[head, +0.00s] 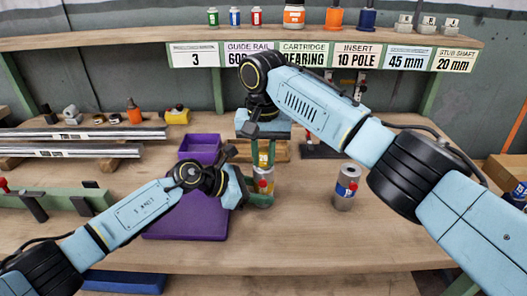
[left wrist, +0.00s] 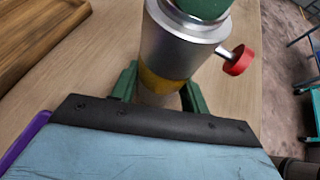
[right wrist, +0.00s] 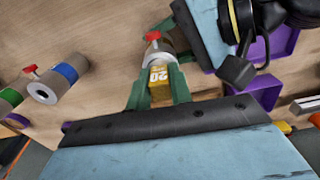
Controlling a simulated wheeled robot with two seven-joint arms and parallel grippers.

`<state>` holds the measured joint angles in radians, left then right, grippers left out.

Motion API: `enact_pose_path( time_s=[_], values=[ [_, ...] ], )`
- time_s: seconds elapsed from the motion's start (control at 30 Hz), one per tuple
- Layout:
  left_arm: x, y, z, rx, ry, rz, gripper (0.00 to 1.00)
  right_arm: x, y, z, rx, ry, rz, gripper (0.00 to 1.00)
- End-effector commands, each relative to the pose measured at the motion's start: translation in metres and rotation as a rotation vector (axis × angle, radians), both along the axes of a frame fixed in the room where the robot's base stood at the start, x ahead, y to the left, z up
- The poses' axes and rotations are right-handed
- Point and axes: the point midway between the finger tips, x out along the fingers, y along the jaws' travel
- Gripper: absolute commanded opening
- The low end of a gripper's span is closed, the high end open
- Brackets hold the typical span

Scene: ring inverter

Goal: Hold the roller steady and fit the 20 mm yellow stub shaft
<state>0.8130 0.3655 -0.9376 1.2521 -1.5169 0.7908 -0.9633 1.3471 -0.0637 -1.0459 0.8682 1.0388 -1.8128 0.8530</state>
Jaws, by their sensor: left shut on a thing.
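The silver roller (head: 263,184) stands upright on the table in the head view, with a yellow band and a red knob (left wrist: 238,60). My left gripper (head: 260,200) is shut around its lower part; in the left wrist view green fingers flank the yellow band. My right gripper (head: 263,150) points down directly above the roller. In the right wrist view its green fingers close on the yellow stub shaft (right wrist: 159,82), marked 20, in line with the roller's end. Whether the shaft enters the bore is hidden by the fingers.
A second silver roller with a blue band (head: 347,187) stands to the right. A purple tray (head: 185,222) lies left of the held roller, with a smaller purple bin (head: 200,148) behind. Guide rails (head: 80,133) lie at left. A labelled shelf (head: 150,40) crosses the back.

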Motion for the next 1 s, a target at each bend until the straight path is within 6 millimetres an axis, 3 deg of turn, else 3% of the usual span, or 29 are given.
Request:
enact_pose_path(
  time_s=[0.03, 0.17, 0.53, 0.67, 1.0],
  values=[
    [0.0, 0.0, 0.0, 0.001, 0.0, 0.0, 0.32, 0.0, 0.0, 0.001, 0.001, -0.001, 0.0, 0.28],
    [0.0, 0.0, 0.0, 0.001, 0.0, 0.0, 0.32, 0.0, 0.0, 0.001, 0.0, 0.0, 0.0, 0.45],
    [0.0, 0.0, 0.0, 0.001, 0.0, 0.0, 0.32, 0.0, 0.0, 0.007, 0.0, 0.0, 0.0, 0.45],
    [0.0, 0.0, 0.0, 0.001, 0.0, 0.0, 0.32, 0.0, 0.001, 0.026, 0.002, -0.001, 0.001, 0.45],
    [0.0, 0.0, 0.0, 0.001, 0.0, 0.0, 0.32, 0.0, 0.001, 0.097, 0.001, -0.002, 0.0, 0.45]
  ],
)
